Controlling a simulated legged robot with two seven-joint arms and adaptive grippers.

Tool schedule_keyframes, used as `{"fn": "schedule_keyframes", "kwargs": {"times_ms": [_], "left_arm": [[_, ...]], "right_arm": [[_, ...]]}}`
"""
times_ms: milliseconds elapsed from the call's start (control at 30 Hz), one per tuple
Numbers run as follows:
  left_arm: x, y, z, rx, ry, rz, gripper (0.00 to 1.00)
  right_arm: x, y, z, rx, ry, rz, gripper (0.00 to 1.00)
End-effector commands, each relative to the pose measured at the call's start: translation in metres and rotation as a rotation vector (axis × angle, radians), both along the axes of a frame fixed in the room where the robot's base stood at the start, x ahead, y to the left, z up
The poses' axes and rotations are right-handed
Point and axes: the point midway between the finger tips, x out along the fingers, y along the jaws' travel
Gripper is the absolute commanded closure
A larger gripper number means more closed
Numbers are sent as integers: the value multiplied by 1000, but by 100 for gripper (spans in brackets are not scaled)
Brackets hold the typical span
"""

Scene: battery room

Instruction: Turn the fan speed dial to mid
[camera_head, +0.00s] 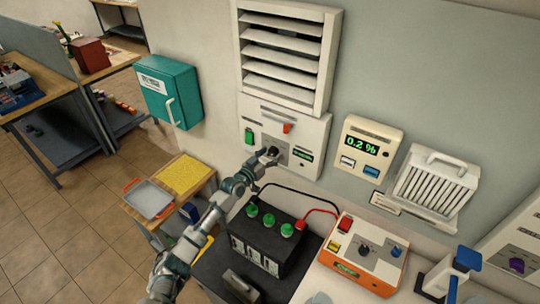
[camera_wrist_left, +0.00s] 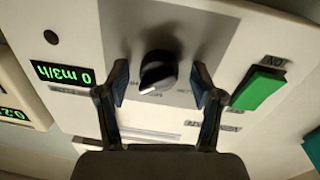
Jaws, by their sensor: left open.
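The fan speed dial (camera_wrist_left: 158,72) is a black round knob with a pale pointer mark, on a grey plate of the white fan panel (camera_head: 312,133). In the head view my left gripper (camera_head: 270,156) reaches the panel and mostly hides the dial. In the left wrist view my left gripper (camera_wrist_left: 159,82) is open, one finger on each side of the dial, with gaps visible between fingers and knob. The panel's green display (camera_wrist_left: 63,73) reads 0 m3/h, upside down in that view. My right gripper is not in view.
A green switch (camera_wrist_left: 258,88) sits beside the dial, and a red switch (camera_head: 287,128) above it. A vent (camera_head: 287,50) is higher up. Below stand a black battery (camera_head: 262,240) with cables and an orange-white device (camera_head: 362,252). A 0.2 % display box (camera_head: 367,148) hangs right.

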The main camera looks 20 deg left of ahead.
Motion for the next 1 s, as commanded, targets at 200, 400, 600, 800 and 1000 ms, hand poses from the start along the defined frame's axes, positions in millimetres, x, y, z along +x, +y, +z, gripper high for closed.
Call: {"fn": "schedule_keyframes", "kwargs": {"times_ms": [200,400,600,800,1000], "left_arm": [[0,1,0,0,0,0,63],[0,1,0,0,1,1,93],[0,1,-1,-19,3,1,93],[0,1,-1,-101,14,2,93],[0,1,-2,-254,36,1,93]], "right_arm": [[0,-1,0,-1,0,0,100],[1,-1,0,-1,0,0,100],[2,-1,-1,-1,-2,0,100],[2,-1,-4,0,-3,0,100],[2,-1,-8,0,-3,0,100]]}}
